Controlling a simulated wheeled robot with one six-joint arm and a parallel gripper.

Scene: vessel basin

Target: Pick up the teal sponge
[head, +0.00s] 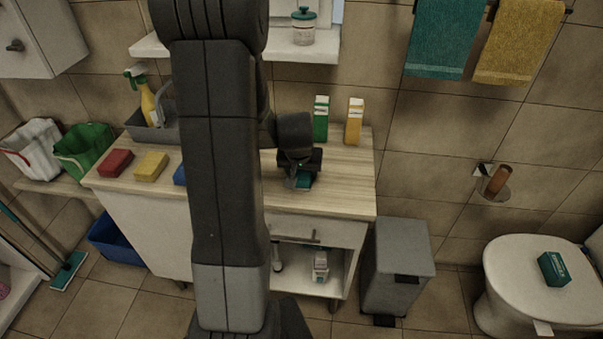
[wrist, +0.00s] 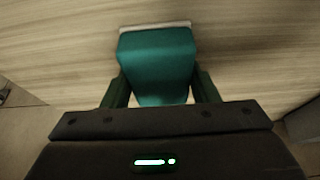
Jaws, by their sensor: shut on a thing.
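The teal sponge (wrist: 157,58) sits between the two fingers of my gripper (wrist: 160,92) in the wrist view, with a pale strip along its far edge. The fingers touch it on both sides, and my gripper is shut on it. In the head view my gripper (head: 299,178) is low over the right part of the wooden counter (head: 345,182), and a bit of the teal sponge (head: 304,180) shows under it. I cannot tell whether the sponge touches the counter.
A red sponge (head: 115,163), a yellow sponge (head: 151,166) and a partly hidden blue one (head: 180,175) lie on the counter's left. Green (head: 321,119) and yellow (head: 354,121) cartons stand behind my gripper. A grey bin (head: 398,262) stands right of the cabinet.

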